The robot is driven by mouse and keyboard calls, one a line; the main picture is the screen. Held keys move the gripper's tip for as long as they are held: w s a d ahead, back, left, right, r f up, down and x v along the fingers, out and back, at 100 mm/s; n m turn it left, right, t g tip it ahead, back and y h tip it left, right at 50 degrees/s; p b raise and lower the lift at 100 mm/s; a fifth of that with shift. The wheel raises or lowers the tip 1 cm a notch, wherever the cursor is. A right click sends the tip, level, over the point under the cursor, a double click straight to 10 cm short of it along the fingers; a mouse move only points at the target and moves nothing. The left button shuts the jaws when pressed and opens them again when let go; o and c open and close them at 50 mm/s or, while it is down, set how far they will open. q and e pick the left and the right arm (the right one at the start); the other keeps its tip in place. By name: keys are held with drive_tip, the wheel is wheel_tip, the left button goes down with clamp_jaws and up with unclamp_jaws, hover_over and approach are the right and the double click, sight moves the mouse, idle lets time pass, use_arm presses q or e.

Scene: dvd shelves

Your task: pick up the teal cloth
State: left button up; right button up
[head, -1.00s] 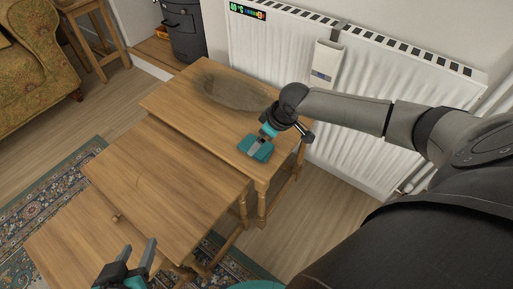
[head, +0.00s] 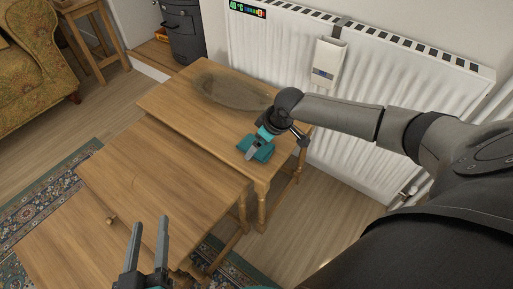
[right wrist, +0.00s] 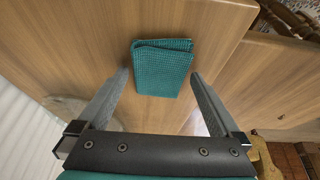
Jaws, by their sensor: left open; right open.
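The teal cloth (head: 264,154) lies folded near the front right edge of the tallest wooden table. In the right wrist view the cloth (right wrist: 162,66) is a small folded rectangle with a waffle texture. My right gripper (head: 252,151) is open just over the cloth, pointing down at it and partly hiding it. In the right wrist view its fingers lie on either side of the cloth's near part, with nothing gripped. My left gripper (head: 150,222) is open and empty over the lower tables at the bottom of the head view.
A white radiator (head: 400,100) stands close behind the right arm. A patterned armchair (head: 35,65) is at the far left.

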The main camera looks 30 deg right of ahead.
drive_tip(key=shift+f, duration=0.1)
drive_tip(key=c, duration=1.3)
drive_tip(key=shift+o, duration=0.2)
